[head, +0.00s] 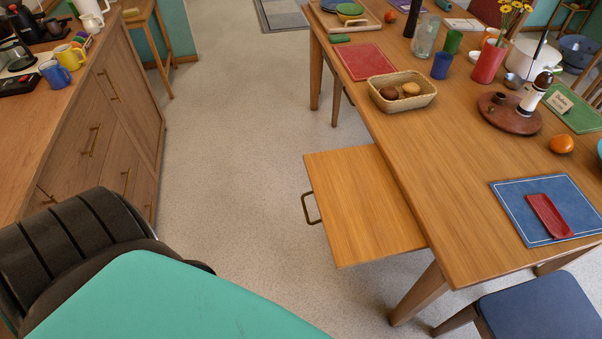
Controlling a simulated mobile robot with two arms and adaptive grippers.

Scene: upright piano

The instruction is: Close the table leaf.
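The table leaf (362,205) is a flat wooden panel. It sticks out from the left long side of the wooden dining table (445,165), a little below the tabletop. It is pulled out, with a wide part of its surface showing. A dark, brass-like handle (311,207) is fixed to its outer left edge and stands free. Neither of my grippers is in view, and nothing is seen touching the leaf or the handle.
Open floor (235,150) lies between the leaf and the wooden cabinet (115,110) at left. A blue-topped stool (540,308) stands by the table's near end. The tabletop holds a bread basket (402,91), a red vase (489,61) and a blue mat (522,222).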

